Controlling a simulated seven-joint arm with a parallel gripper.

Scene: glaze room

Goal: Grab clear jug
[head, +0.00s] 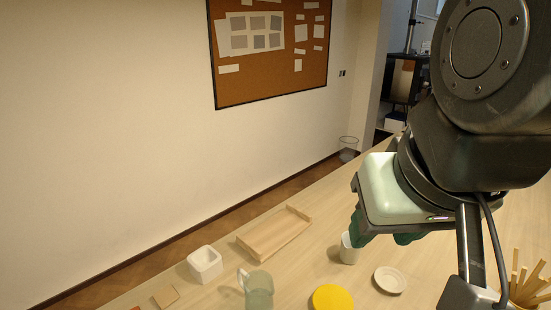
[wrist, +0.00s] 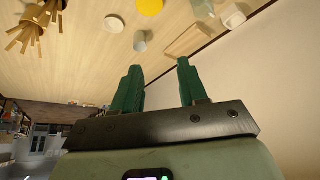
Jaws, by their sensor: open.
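The clear jug (head: 260,291), greyish see-through with a handle on its left, stands on the table at the bottom of the head view, cut by the frame edge. In the wrist view a greyish vessel at the top edge (wrist: 203,9) looks like the same jug. My gripper (head: 382,239), with green fingers, is to the right of the jug and above the table. In the wrist view the fingers (wrist: 157,68) are spread apart with nothing between them.
A white cup (head: 349,250) stands near my fingers. A white dish (head: 390,280), a yellow disc (head: 333,299), a wooden tray (head: 274,234), a white square pot (head: 205,264) and a container of wooden sticks (head: 527,287) are also on the table.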

